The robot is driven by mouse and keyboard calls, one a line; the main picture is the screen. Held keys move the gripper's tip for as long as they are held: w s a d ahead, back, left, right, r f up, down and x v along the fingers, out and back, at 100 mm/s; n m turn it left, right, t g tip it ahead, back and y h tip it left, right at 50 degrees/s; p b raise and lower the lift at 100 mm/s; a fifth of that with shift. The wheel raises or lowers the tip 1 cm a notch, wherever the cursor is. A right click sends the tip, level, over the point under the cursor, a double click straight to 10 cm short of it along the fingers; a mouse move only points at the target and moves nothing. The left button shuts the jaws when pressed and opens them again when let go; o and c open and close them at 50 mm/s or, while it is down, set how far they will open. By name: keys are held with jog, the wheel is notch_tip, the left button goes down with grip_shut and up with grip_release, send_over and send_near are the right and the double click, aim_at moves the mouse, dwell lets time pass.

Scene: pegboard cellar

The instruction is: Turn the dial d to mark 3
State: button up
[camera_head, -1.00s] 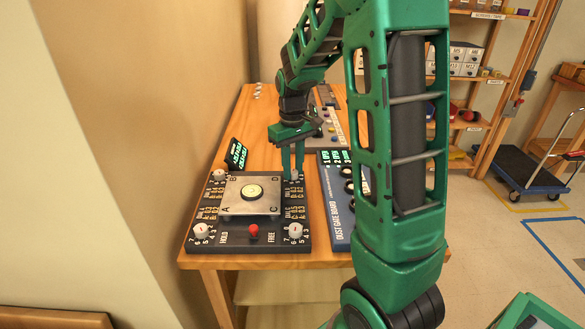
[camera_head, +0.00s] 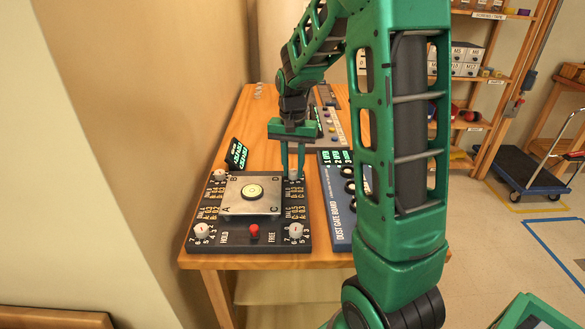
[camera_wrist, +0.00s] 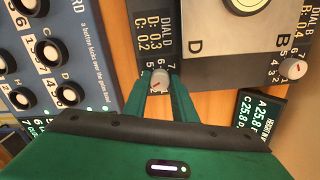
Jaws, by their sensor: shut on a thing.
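Dial d (camera_wrist: 160,79) is a pale round knob with a red pointer line, at corner D of the black panel (camera_head: 215,243). My gripper (camera_head: 292,174) reaches down onto that far right corner. In the wrist view its two green fingers (camera_wrist: 159,92) stand on either side of the knob, shut on it. The red line slants toward the lower left in that view. Some printed numbers show around the knob, but the fingers cover part of the scale. I cannot tell which mark the dial points to.
The blue dust gate board (camera_head: 337,222) stands close on the right. A small display (camera_head: 237,154) stands behind.

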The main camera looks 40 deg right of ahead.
aim_at(293, 171)
jog(key=shift+d+m, duration=0.1)
jog(key=shift+m, duration=0.5)
jog(key=o, duration=1)
jog(key=shift+o, duration=0.2)
notch_tip(293, 171, up, 11)
jog(key=shift+w, duration=0.15)
jog(key=shift+f, duration=0.1)
jog(key=s+f+n, duration=0.1)
jog(key=s, duration=0.8)
jog(key=s+a+f+n, duration=0.1)
jog(key=s+f+n, duration=0.1)
jog(key=s, duration=0.8)
jog(key=s+a+f+n, duration=0.1)
jog(key=s+f, duration=0.1)
jog(key=s, duration=0.7)
jog(key=shift+s+a+f+n, duration=0.2)
jog(key=shift+s+n, duration=0.1)
jog(key=shift+s, duration=0.1)
